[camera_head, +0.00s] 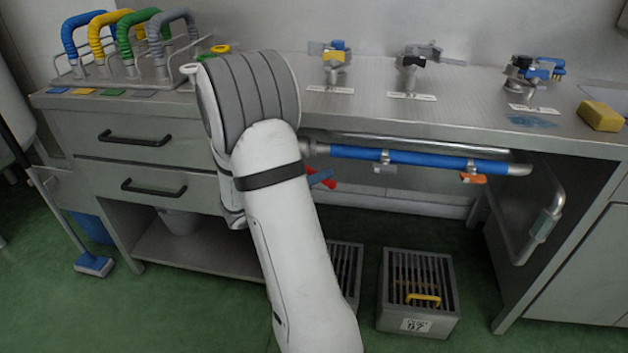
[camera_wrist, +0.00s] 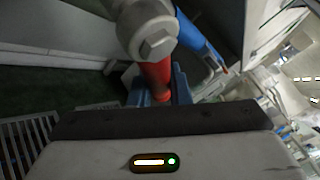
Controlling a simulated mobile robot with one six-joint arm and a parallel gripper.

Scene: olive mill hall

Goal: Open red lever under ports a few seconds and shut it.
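The red lever (camera_head: 327,175) hangs under the counter at the left end of the blue-sleeved pipe (camera_head: 420,159), partly hidden by my arm in the head view. In the wrist view the red lever (camera_wrist: 156,76) runs down from a grey valve body with a hex nut. My gripper (camera_wrist: 157,92) is at the lever, with a blue finger on each side of it. Whether the fingers press on it is not clear.
An orange lever (camera_head: 473,178) and a grey handle (camera_head: 385,169) sit further right on the pipe. Ports with fittings (camera_head: 336,62) stand on the counter (camera_head: 450,105). Colored hoses (camera_head: 140,40) are at the back left. A grated floor box (camera_head: 418,285) stands below.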

